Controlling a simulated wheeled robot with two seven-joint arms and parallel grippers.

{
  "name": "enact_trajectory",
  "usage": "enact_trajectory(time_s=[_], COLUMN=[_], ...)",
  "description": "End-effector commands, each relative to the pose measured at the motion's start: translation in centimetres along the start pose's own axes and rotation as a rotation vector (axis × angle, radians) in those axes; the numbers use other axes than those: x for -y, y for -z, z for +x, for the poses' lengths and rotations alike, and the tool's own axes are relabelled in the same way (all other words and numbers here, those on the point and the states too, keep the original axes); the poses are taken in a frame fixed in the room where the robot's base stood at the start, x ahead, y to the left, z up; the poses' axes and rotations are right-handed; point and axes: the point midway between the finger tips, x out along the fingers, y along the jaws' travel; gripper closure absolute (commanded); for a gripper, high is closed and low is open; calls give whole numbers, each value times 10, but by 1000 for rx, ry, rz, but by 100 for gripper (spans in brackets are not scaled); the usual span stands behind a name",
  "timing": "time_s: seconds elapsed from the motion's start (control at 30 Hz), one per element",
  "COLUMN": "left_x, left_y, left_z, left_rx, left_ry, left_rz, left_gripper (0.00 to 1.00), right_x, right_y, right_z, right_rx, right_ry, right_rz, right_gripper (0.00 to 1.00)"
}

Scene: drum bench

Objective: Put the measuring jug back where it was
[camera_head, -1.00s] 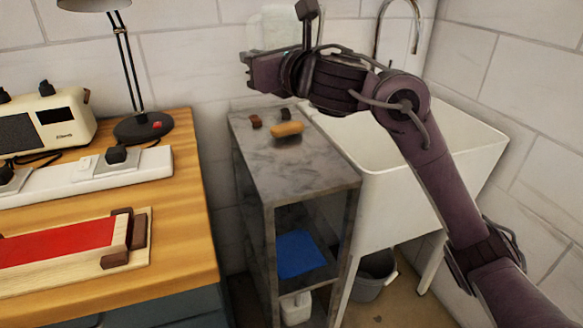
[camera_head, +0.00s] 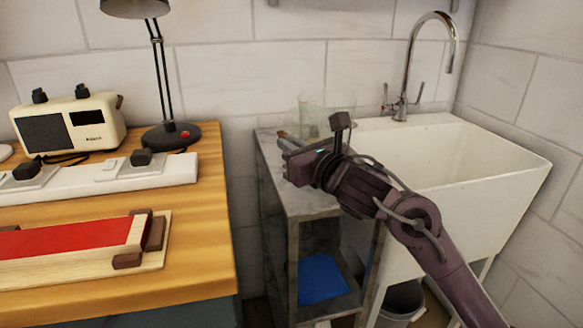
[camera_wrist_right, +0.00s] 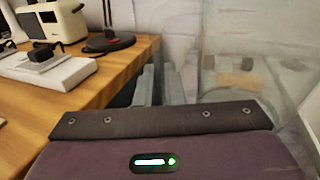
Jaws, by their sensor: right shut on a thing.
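The measuring jug (camera_head: 312,112) is clear and see-through. In the head view it stands out faintly above the back of the grey stone-topped shelf unit (camera_head: 312,203), beside the sink. My right gripper (camera_head: 292,150) is low over that top and shut on the jug. Its fingers (camera_wrist_right: 160,84) show in the right wrist view, with the jug's clear wall (camera_wrist_right: 250,72) filling the right side. The jug's base is hidden, so I cannot tell whether it touches the top. My left gripper is not in view.
A white sink (camera_head: 465,155) with a chrome tap (camera_head: 403,108) adjoins the shelf unit on the right. The wooden bench (camera_head: 205,225) at left holds a lamp (camera_head: 170,135), a cream radio (camera_head: 70,125) and a red-topped block (camera_head: 70,238). A blue item (camera_head: 320,278) lies on the lower shelf.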

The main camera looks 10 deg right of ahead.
Motion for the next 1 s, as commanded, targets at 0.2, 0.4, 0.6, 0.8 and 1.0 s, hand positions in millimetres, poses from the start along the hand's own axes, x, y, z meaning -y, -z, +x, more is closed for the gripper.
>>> enact_trajectory(time_s=[0.2,0.4,0.6,0.8,1.0], left_x=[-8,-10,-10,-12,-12], left_y=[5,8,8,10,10], left_z=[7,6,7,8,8], left_rx=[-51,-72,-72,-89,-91], left_ry=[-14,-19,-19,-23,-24], left_rz=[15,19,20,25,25], left_gripper=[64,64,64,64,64], right_x=[-2,-1,-2,-2,-2], right_y=[30,36,37,40,40], right_z=[0,0,0,0,0], right_rx=[-1,3,2,-1,-1], right_ry=[-1,1,0,0,0], right_rz=[2,-1,-1,1,1], right_gripper=[100,100,100,84,70])
